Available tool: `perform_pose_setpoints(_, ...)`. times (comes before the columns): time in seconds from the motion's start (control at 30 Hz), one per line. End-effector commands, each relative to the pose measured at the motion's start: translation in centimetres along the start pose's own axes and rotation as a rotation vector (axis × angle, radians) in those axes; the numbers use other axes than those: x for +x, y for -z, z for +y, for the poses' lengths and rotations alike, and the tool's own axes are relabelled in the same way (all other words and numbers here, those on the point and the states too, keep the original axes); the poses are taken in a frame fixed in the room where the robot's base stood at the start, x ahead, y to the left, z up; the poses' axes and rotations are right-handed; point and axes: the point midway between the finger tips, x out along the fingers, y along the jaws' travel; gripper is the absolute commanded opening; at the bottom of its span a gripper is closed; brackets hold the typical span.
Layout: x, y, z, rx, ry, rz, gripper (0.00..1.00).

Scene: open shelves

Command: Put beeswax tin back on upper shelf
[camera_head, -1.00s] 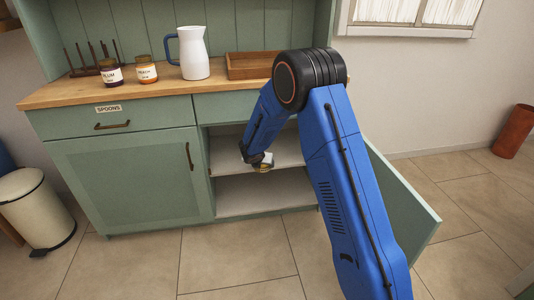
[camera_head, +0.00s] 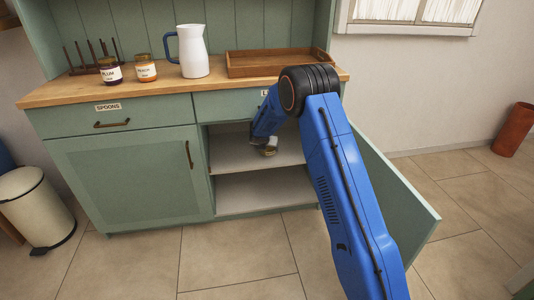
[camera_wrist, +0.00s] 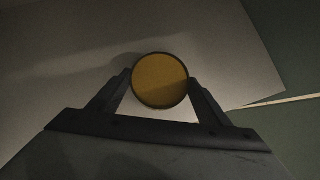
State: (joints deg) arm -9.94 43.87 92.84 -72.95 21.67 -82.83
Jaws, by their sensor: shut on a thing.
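The beeswax tin (camera_wrist: 160,80) shows in the wrist view as a round, dull yellow lid with a dark rim. My gripper (camera_wrist: 160,88) is shut on it, one finger on each side. In the head view the tin (camera_head: 270,151) is small and partly hidden by my gripper (camera_head: 265,146), inside the open right side of the green cabinet. It is at the pale upper shelf (camera_head: 228,158), near its front half. I cannot tell whether the tin touches the shelf. The lower shelf (camera_head: 250,195) shows bare below.
The cabinet door (camera_head: 400,205) stands open at the right, beside my arm. The counter above holds a white jug (camera_head: 195,55), a wooden tray (camera_head: 265,65), a plum jar (camera_head: 110,72) and a peach jar (camera_head: 146,69). Visible shelf space left of my gripper is clear.

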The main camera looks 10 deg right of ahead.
Motion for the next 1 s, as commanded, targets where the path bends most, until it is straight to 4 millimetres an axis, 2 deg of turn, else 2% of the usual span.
perform_pose_setpoints(0.2,1.9,1.8,0.0,-0.003,0.000,0.001,0.26)
perform_pose_setpoints(0.63,2.3,2.1,0.0,-0.002,0.000,0.000,0.26)
perform_pose_setpoints(0.67,2.3,2.2,0.0,-0.002,0.000,0.001,0.78)
perform_pose_setpoints(0.7,2.3,2.2,0.0,-0.002,0.000,0.001,0.87)
perform_pose_setpoints(1.0,2.3,2.1,0.0,-0.001,0.000,0.001,0.89)
